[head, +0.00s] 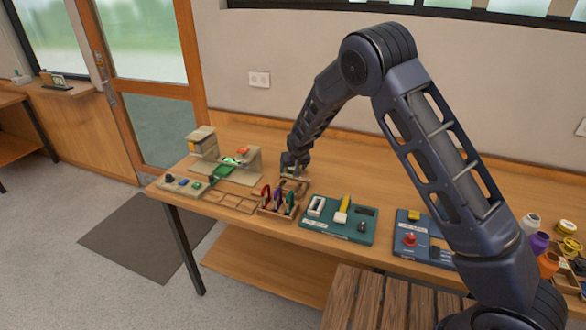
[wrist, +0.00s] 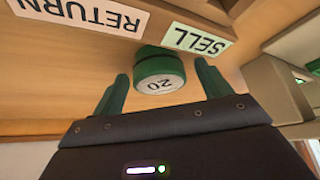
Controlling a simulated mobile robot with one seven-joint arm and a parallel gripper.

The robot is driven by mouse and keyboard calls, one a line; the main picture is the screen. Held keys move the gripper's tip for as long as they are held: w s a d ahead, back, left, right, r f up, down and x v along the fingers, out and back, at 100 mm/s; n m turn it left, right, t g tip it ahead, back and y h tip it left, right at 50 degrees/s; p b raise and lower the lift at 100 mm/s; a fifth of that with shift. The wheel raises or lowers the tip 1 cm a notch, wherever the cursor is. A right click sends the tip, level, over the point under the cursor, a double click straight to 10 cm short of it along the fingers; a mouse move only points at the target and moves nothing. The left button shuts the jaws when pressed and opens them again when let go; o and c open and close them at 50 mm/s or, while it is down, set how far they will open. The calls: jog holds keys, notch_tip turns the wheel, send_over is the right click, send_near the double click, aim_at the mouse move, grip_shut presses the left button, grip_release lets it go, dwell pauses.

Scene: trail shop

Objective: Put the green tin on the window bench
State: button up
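The green tin (wrist: 160,68) shows in the wrist view, with a pale round face marked "20". It lies between the two green fingers of my gripper (wrist: 162,88), with gaps on both sides. My gripper is open. In the head view my gripper (head: 294,163) is low over the back of the long wooden table (head: 400,170), and I cannot make out the tin there. A wooden bench (head: 75,115) under the window at the far left may be the window bench; small items stand on its ledge.
"SELL" (wrist: 198,39) and "RETURN" (wrist: 85,14) labels are near the tin. Beige stands (head: 240,160), a wooden holder with coloured loops (head: 278,207) and a green tray (head: 340,232) crowd the table around my gripper. A dark mat (head: 145,238) lies on the floor before the door.

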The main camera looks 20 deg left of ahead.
jog(key=v, duration=1.2)
jog(key=shift+r, duration=0.15)
jog(key=d+r+m, duration=0.1)
jog(key=d+r, duration=0.5)
jog(key=d, duration=0.6)
jog(key=w+d+r+m+h, duration=0.1)
jog(key=d+r+m, duration=0.1)
jog(key=d+r, duration=0.75)
jog(key=d+r+m, duration=0.1)
jog(key=d+r, duration=0.3)
jog(key=d, duration=1)
jog(key=s+d+r+m+h, duration=0.1)
jog(key=s+d+r, duration=0.1)
jog(key=s+d, duration=0.45)
jog(key=s+d+r, duration=0.3)
jog(key=s+d, duration=0.1)
jog(key=d, duration=0.6)
jog(key=s+d+m, duration=0.1)
jog(key=s+d, duration=0.3)
jog(key=s, duration=0.3)
jog(key=s+d+f+m+h, duration=0.1)
jog(key=s+d, duration=0.4)
jog(key=s, duration=0.2)
jog(key=shift+s, duration=0.3)
